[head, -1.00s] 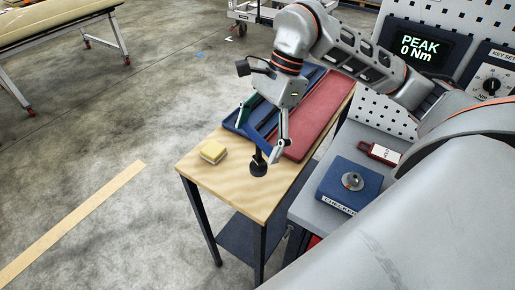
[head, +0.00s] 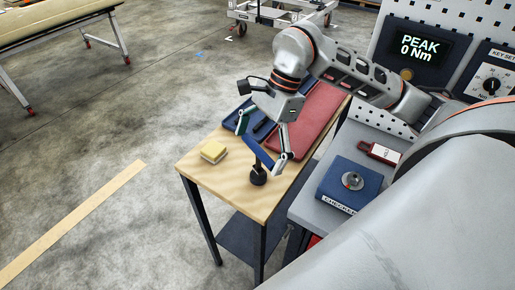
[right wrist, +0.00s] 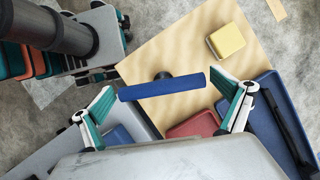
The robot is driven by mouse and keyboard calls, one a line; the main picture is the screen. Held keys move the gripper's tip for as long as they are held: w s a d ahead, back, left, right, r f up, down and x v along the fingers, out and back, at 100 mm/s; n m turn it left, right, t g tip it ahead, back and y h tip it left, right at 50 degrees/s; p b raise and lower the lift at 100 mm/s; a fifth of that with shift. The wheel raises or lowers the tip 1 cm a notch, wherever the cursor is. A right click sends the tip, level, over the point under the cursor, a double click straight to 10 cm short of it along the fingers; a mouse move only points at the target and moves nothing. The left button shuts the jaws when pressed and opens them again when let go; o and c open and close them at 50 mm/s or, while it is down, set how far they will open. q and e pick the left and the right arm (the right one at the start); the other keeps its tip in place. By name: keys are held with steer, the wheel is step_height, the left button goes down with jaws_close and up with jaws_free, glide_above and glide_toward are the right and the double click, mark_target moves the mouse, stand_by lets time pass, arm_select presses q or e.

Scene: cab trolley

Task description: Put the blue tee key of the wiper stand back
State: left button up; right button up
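The blue tee key (head: 263,152) is a blue bar with a dark round end below it. In the right wrist view the bar (right wrist: 162,86) lies crosswise between my right fingertips, with the dark part (right wrist: 163,76) mostly hidden behind it. I cannot make out a separate wiper stand. My left gripper is out of view.
A yellow sponge-like block (head: 214,151) lies left of the key. A blue tray (head: 232,122) with a dark long item and a red tray (head: 312,115) lie behind. A grey bench to the right carries a blue checker box (head: 349,184) and a red device (head: 380,152).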

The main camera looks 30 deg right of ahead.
steer(key=v, duration=1.2)
steer(key=shift+r, duration=0.15)
stand_by(0.3)
